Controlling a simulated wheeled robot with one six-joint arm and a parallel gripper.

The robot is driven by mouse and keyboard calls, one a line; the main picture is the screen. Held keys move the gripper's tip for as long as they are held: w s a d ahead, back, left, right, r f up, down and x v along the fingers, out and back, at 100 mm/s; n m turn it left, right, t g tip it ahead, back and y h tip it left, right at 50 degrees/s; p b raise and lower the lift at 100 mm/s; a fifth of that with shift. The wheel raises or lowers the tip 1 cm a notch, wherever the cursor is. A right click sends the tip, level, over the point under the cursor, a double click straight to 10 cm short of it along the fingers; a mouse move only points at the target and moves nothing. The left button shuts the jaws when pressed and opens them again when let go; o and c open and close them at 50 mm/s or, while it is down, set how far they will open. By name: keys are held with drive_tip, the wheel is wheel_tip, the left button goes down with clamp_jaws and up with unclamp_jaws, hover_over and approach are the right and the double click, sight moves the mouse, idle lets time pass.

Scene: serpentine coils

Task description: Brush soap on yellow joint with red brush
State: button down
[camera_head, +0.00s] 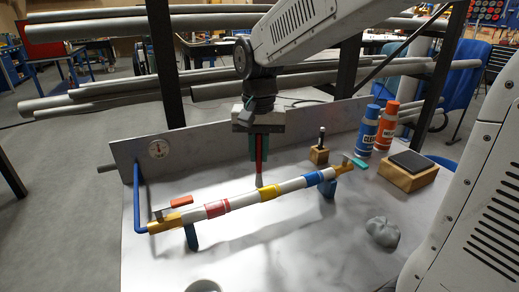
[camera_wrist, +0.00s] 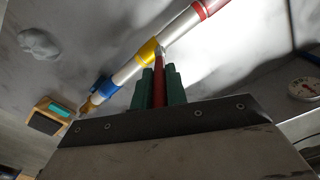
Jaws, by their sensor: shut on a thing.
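A white pipe (camera_head: 292,186) with colored joints runs across the table on blue supports. The yellow joint (camera_head: 268,194) is mid-pipe, between the red joint (camera_head: 217,208) and the blue joint (camera_head: 313,179); it also shows in the wrist view (camera_wrist: 147,52). My gripper (camera_head: 259,152) is shut on the red brush (camera_head: 258,168), which points down. In the wrist view the brush (camera_wrist: 158,88) stands between the green fingers, its tip beside the yellow joint. The tip looks very close to the joint; I cannot tell whether it touches.
A blue bottle (camera_head: 367,132) and an orange bottle (camera_head: 387,128) stand at the back right. Near them are a small wooden holder (camera_head: 319,154) and a wooden block with a dark pad (camera_head: 407,170). A grey lump (camera_head: 382,232) lies front right. A gauge (camera_head: 158,149) is on the back panel.

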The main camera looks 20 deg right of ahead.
drive_tip(key=shift+f, duration=0.6)
idle(0.4)
drive_tip(key=shift+d, duration=0.15)
drive_tip(key=d, duration=0.4)
drive_tip(key=shift+r, duration=0.1)
idle(0.8)
drive_tip(key=shift+a, duration=0.1)
drive_tip(key=shift+a, duration=2.1)
drive_tip(key=shift+d, duration=0.8)
drive_tip(key=shift+d, duration=0.15)
